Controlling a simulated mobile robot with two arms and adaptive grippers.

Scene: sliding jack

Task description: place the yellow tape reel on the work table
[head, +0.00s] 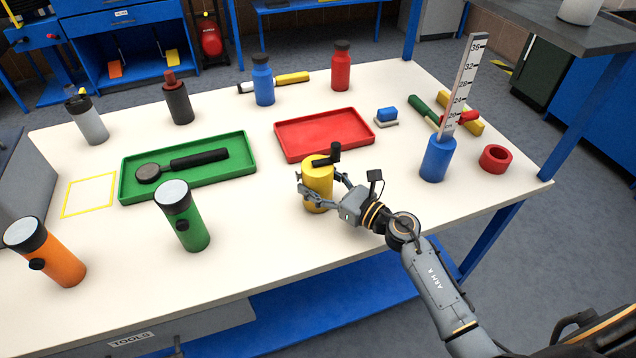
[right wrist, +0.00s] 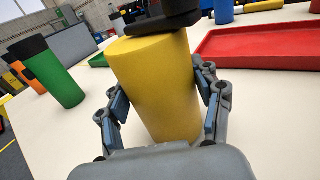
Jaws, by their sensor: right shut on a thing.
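The yellow tape reel (head: 318,184) is an upright yellow cylinder with a black crank on top. It is at the front middle of the white work table (head: 290,240), in front of the red tray. My right gripper (head: 318,192) is shut on the reel, with a finger on each side of its body. The right wrist view shows the reel (right wrist: 158,85) between both fingers, leaning slightly in the picture. My left gripper is not in view.
A red tray (head: 345,146) lies behind the reel. A green tray (head: 238,178) with a black-handled tool, a green flashlight (head: 192,228) and an orange flashlight (head: 62,262) are to the left. A blue-based ruler stand (head: 436,160) and red ring (head: 509,161) are right.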

